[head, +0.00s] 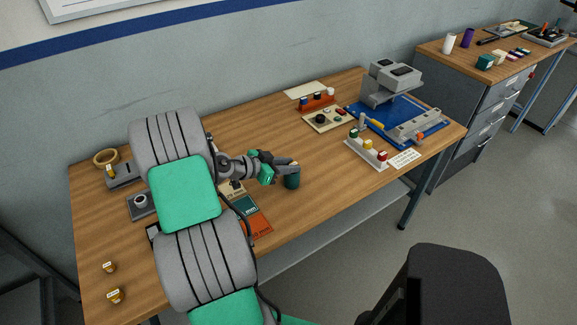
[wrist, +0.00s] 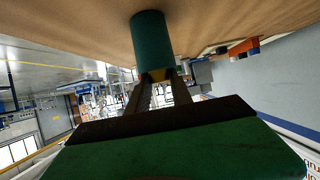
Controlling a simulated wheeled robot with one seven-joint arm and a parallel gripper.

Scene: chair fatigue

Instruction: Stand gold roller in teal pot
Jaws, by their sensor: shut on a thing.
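The teal pot (head: 292,181) stands upright on the wooden table, right of my arm. It also shows as a dark teal cylinder in the wrist view (wrist: 152,40). My gripper (head: 292,165) is right at the pot's mouth, with its fingers (wrist: 157,80) closed together there.
An orange and green booklet (head: 250,215) lies left of the pot. A white rack with colored knobs (head: 366,153) and a blue-based machine (head: 395,110) stand to the right. Two small gold pieces (head: 109,266) (head: 115,296) sit at the near left. Table right of the pot is clear.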

